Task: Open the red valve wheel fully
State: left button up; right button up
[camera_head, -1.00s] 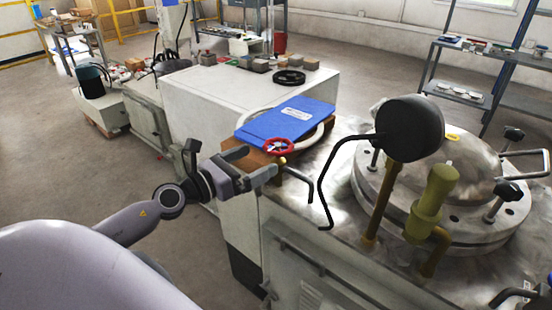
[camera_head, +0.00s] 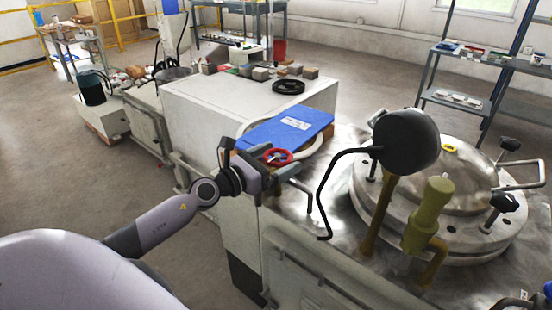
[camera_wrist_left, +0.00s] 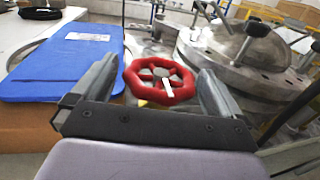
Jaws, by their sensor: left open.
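The red valve wheel (camera_head: 277,157) sits at the near edge of the machine top, just in front of a blue folder. In the left wrist view the wheel (camera_wrist_left: 160,82) lies between the two fingers, with a gap to each side; a small white mark shows near its hub. My left gripper (camera_head: 281,168) is open around the wheel's near side, its fingers apart; it also shows in the left wrist view (camera_wrist_left: 160,88). I cannot tell whether a finger touches the rim. The valve stem below the wheel is mostly hidden. My right gripper is not in view.
The blue folder (camera_head: 287,129) lies behind the wheel. A bent black handle (camera_head: 328,185) and a dark round lamp-like head (camera_head: 405,141) stand to the right, by a steel vessel lid (camera_head: 440,175). The floor (camera_head: 60,170) at left is clear.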

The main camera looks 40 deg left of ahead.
pick_arm(q)
jog(key=c, duration=1)
